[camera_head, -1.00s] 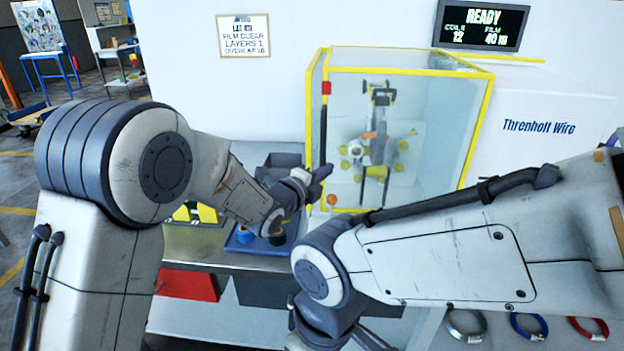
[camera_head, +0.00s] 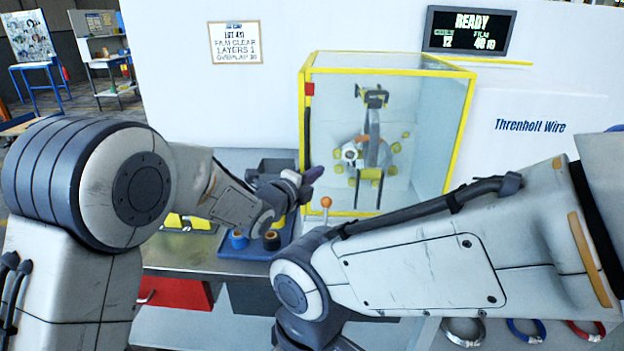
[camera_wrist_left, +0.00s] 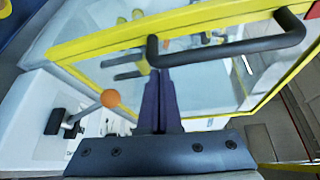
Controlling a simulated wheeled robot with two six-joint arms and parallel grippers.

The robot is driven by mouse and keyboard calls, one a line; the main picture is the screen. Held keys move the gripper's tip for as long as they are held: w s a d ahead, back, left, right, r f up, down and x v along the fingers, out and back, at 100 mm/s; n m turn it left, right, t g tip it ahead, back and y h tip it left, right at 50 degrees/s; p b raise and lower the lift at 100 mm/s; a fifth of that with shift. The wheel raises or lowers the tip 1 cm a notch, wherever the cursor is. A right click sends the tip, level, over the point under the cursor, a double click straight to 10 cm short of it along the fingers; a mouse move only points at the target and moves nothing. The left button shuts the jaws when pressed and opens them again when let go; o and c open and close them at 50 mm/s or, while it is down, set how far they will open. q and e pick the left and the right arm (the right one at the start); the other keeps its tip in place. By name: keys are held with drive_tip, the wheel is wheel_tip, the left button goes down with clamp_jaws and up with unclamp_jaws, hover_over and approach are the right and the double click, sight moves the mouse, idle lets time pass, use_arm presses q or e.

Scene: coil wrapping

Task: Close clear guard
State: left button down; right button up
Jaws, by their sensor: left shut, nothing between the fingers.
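The clear guard (camera_head: 425,120) is a see-through, yellow-framed box front. It looks flush or nearly flush with its housing; I cannot tell whether a small gap is left. Its dark bar handle (camera_head: 307,125) runs upright near the left edge, with a red block (camera_head: 309,89) above. My left gripper (camera_head: 314,174) is at the handle's lower end. In the left wrist view its dark fingers (camera_wrist_left: 158,75) are shut and empty, with their tips close to one end of the handle (camera_wrist_left: 235,50); contact is unclear. My right gripper is out of view below.
Inside the guard is a wrapping machine (camera_head: 372,145) with yellow rollers. An orange-knobbed lever (camera_head: 326,203) stands just below the guard. A blue tray (camera_head: 258,248) with coils lies at left on the bench. My right forearm crosses in front of the bench.

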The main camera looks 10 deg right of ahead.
use_arm(q)
drive_tip(key=shift+s+d+f+b, duration=0.15)
drive_tip(key=shift+d+f+b, duration=0.15)
drive_tip(key=shift+d, duration=0.3)
drive_tip(key=shift+s+d+f+b, duration=0.15)
drive_tip(key=shift+d+f+b, duration=0.15)
drive_tip(key=shift+d, duration=0.3)
drive_tip(key=r+v, duration=0.1)
drive_tip(key=v, duration=0.8)
drive_tip(key=s+a+f+n+g+y, duration=0.3)
drive_tip(key=s+a+f+n+g, duration=0.25)
drive_tip(key=s, duration=0.55)
drive_tip(key=s+a+f+n+g+y, duration=0.2)
drive_tip(key=s+a+f+n+y, duration=0.3)
drive_tip(key=s+n, duration=0.45)
drive_tip(key=s+a+f+n+g+y, duration=0.2)
drive_tip(key=s+a+f+n+g, duration=0.15)
drive_tip(key=s+a+n, duration=0.55)
wheel_tip(320, 180, up, 14)
drive_tip(key=s+d+m+g+p, duration=0.1)
drive_tip(key=s+d+m+p, duration=0.1)
drive_tip(key=p, duration=1.1)
drive_tip(key=shift+s+r+m+y, duration=0.2)
drive_tip(key=shift+s+m+y, duration=0.1)
drive_tip(key=shift+m, duration=0.1)
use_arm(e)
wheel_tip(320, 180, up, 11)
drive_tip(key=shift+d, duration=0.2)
